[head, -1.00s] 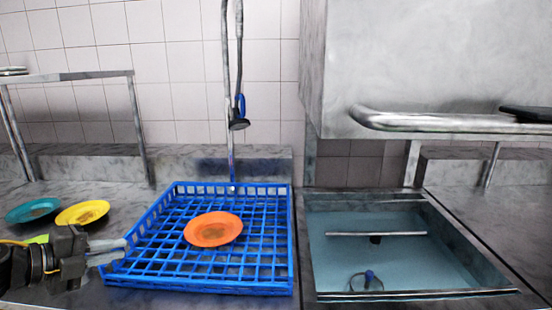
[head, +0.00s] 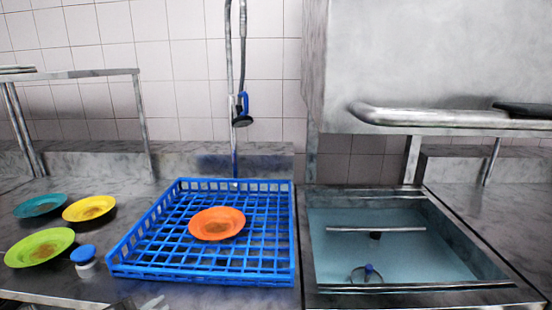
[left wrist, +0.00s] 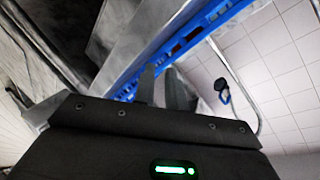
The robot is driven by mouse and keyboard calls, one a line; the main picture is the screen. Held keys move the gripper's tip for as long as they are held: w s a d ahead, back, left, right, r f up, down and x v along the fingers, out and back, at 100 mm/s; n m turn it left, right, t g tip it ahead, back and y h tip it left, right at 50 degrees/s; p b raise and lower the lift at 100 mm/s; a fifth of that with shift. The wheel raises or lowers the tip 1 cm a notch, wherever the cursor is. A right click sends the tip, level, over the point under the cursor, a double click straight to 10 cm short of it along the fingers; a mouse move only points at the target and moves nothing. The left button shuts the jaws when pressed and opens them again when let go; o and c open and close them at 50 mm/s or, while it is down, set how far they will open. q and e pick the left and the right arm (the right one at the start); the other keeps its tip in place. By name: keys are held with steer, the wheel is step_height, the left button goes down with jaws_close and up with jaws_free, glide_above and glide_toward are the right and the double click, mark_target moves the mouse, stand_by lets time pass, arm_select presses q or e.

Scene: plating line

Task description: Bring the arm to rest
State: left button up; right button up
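My left gripper (head: 150,303) shows only as a sliver at the bottom edge of the head view, left of centre and in front of the blue rack. In the left wrist view its two fingers (left wrist: 165,88) stand slightly apart with nothing between them. The blue rack (head: 200,275) is on the counter, and an orange plate (head: 217,223) lies in it. My right gripper is in neither view.
Teal (head: 41,206), yellow (head: 90,208) and green (head: 40,247) soiled plates lie left of the rack. A blue-capped jar (head: 84,260) stands near the green plate. A water-filled sink (head: 320,260) is at right. A spray hose (head: 242,110) hangs behind the rack.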

arm_select(q)
steer(key=s+d+f+n+g+y, duration=0.1)
steer(key=s+f+n+g+y, duration=0.1)
steer(key=s+f+n+g, duration=0.7)
steer(key=s+d+f+n+g+y, duration=0.15)
steer(key=s+f+n, duration=0.25)
steer(key=s+f, duration=1.35)
steer(key=f, duration=2)
steer(key=s+a+f+g, duration=0.1)
steer(key=s+a+f, duration=0.1)
steer(key=s+f, duration=0.6)
steer(key=s+a+f+g+y+b, duration=0.1)
steer(key=s+a+f, duration=0.1)
steer(key=s+f, duration=0.6)
steer(key=shift+s+a+f+m, duration=0.2)
steer(key=shift+a+f+m, duration=0.2)
steer(key=shift+f, duration=0.15)
